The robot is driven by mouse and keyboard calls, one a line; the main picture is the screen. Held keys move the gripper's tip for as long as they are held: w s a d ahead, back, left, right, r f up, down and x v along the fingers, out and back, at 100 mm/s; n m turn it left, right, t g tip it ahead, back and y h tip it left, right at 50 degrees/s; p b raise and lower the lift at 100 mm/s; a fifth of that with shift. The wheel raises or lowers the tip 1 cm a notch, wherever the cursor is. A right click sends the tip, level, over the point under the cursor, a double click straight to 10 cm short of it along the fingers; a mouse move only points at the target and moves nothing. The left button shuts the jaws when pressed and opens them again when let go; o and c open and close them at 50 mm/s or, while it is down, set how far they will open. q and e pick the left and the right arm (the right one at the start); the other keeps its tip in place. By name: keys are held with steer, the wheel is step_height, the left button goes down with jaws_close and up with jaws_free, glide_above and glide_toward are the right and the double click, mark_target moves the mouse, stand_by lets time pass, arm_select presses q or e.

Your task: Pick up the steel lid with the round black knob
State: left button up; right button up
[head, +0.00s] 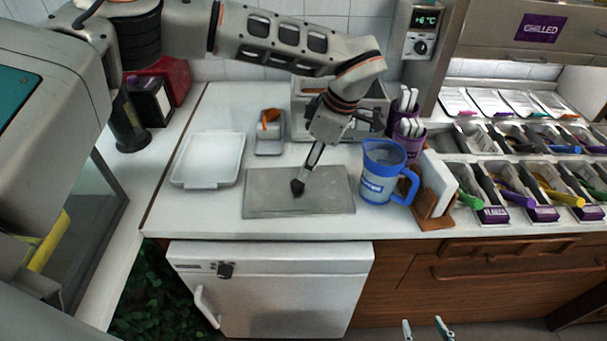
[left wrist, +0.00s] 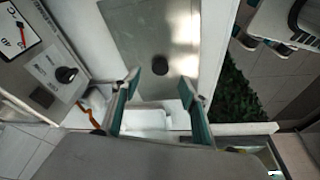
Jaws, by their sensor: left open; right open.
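The steel lid (head: 265,198) is a flat grey rectangle lying on the white counter, with a round black knob (head: 298,188) near its middle. My left gripper (head: 311,164) points down above the lid, seen nearly edge-on in the head view. In the left wrist view, my left gripper (left wrist: 160,86) is open, its teal-lined fingers apart and nothing between them. The lid also shows there (left wrist: 125,40), with the knob (left wrist: 160,63) just beyond the fingertips, about midway between them. My right gripper (head: 425,329) shows only as two separated fingertips at the bottom edge, open and empty.
A blue jug (head: 382,170) stands just right of the lid. A white tray (head: 185,181) lies to the left. A small grey container (head: 268,147) with an orange item and a grey appliance (head: 305,95) stand behind. Topping bins (head: 491,214) fill the right.

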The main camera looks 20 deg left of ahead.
mark_target(298, 183)
arm_select(q)
steer(key=shift+x, duration=1.2)
steer(key=shift+s+a+f, duration=0.2)
steer(key=shift+a+f, duration=0.05)
steer(key=shift+f, duration=0.05)
steer(key=x, duration=0.3)
steer(key=shift+a+f+p, duration=0.15)
steer(key=shift+a+p, duration=0.1)
steer(key=shift+p, duration=0.1)
steer(key=shift+w+a+f, duration=0.1)
steer(key=shift+a+f, duration=0.05)
steer(key=shift+f, duration=0.4)
jaws_close()
arm_select(e)
steer(key=shift+s+f+g, duration=0.15)
steer(key=shift+s+f, duration=0.05)
steer(key=shift+s, duration=0.3)
steer(key=shift+s+f+g, duration=0.15)
steer(key=shift+s, duration=0.3)
